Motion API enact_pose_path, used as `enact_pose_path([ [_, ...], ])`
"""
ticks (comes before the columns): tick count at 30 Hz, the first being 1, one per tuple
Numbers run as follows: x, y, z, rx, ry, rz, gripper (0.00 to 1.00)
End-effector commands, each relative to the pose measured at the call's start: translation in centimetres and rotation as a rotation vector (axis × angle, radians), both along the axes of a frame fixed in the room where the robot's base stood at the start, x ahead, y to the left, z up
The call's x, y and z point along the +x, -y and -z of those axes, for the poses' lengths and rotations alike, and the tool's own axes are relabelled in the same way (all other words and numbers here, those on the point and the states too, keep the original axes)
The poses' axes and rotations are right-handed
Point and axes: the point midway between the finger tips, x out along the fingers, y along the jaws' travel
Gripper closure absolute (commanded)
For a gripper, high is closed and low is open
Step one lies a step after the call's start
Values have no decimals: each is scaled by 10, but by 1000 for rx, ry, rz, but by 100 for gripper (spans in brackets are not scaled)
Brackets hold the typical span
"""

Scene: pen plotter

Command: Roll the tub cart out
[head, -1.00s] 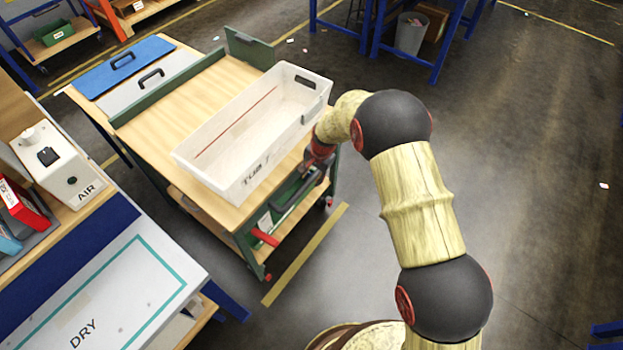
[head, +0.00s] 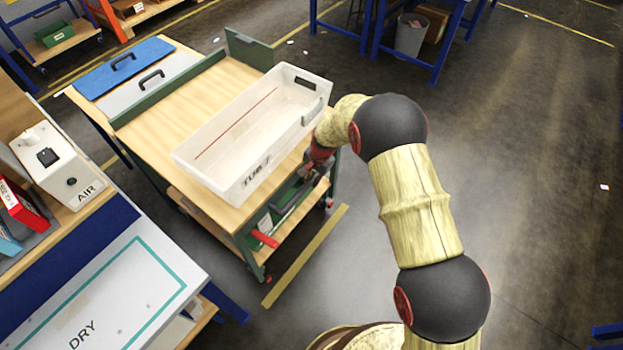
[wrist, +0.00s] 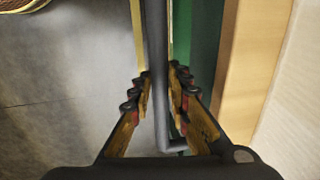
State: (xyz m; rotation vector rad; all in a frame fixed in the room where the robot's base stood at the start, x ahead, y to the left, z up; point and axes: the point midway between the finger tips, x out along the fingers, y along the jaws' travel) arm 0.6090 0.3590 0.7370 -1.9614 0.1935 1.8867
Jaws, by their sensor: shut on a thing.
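The tub cart (head: 222,92) is a wooden-topped cart with a green frame and castors. A white tub (head: 240,128) marked TUB sits on its top near the front edge. A dark bar handle (wrist: 155,60) runs along the cart's green front side (wrist: 205,55). My gripper (wrist: 163,112) is shut on the handle, with one finger on each side of it. In the head view my gripper (head: 318,165) is at the right part of the cart's front, partly hidden by my arm. A red lever (head: 265,239) shows at the lower left of the front.
A yellow floor line (head: 305,255) lies in front of the cart. A bench marked DRY (head: 150,285) stands at the lower left, close to the cart. Blue-legged tables and a grey bin (head: 411,35) are at the back. The floor to the right is open.

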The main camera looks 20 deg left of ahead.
Motion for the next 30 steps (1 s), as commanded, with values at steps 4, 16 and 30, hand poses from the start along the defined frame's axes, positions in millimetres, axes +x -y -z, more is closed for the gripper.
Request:
enact_pose_path([
  [4,0,0,0,0,0,0,100],
  [16,0,0,0,0,0,0,100],
  [30,-15,38,0,-2,-4,4,100],
])
